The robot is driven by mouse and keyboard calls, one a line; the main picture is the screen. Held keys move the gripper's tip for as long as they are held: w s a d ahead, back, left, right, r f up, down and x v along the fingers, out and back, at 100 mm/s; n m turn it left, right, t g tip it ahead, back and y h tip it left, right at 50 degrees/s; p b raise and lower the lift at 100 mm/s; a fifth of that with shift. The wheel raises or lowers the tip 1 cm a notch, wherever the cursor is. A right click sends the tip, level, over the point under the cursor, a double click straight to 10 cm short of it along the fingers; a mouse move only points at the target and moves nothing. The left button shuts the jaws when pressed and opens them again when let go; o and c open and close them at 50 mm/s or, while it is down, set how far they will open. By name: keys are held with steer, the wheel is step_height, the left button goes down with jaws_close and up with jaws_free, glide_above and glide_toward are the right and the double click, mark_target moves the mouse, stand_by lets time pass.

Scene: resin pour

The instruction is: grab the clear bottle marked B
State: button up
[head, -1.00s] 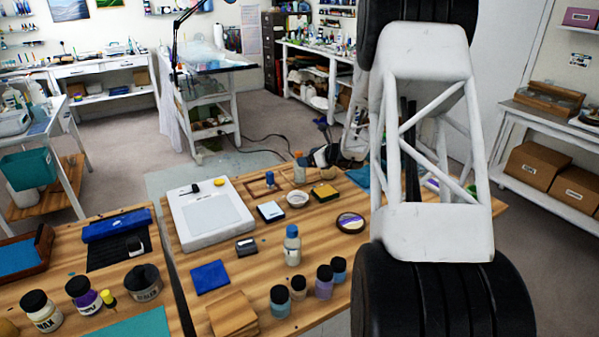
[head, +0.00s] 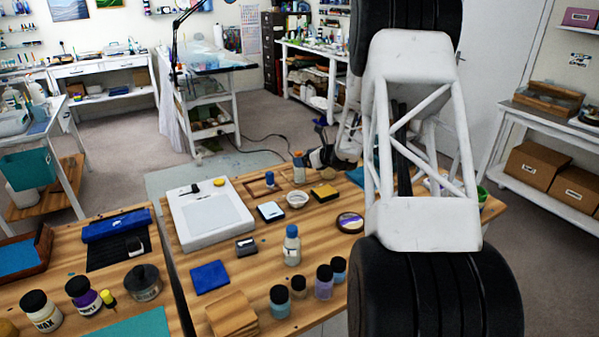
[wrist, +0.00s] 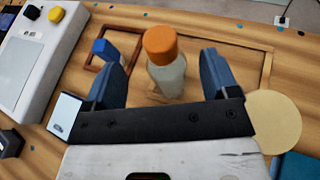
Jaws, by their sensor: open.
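A clear bottle with an orange cap (wrist: 166,75) stands upright in the wrist view. My gripper (wrist: 163,62) is open, with one blue-grey finger on each side of the bottle and a gap to each. In the head view the same orange-capped bottle (head: 298,172) stands at the far side of the wooden table, just left of my gripper (head: 319,157). A second clear bottle with a blue cap (head: 292,248) stands nearer the front. I cannot read a letter B on either bottle.
Wooden frames (wrist: 262,75) lie around the orange-capped bottle. A small blue-topped item (wrist: 104,49) is close to the left finger. A white panel device (head: 180,225) lies to the left, and a round tan disc (wrist: 275,122) lies to the right. Several jars stand at the front.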

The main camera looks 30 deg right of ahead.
steer(key=shift+x, duration=2.6)
steer(key=shift+w+d+r, duration=0.1)
steer(key=shift+d, duration=0.05)
steer(key=shift+c, duration=0.3)
steer(key=c, duration=1.2)
steer(key=shift+r, duration=5.05)
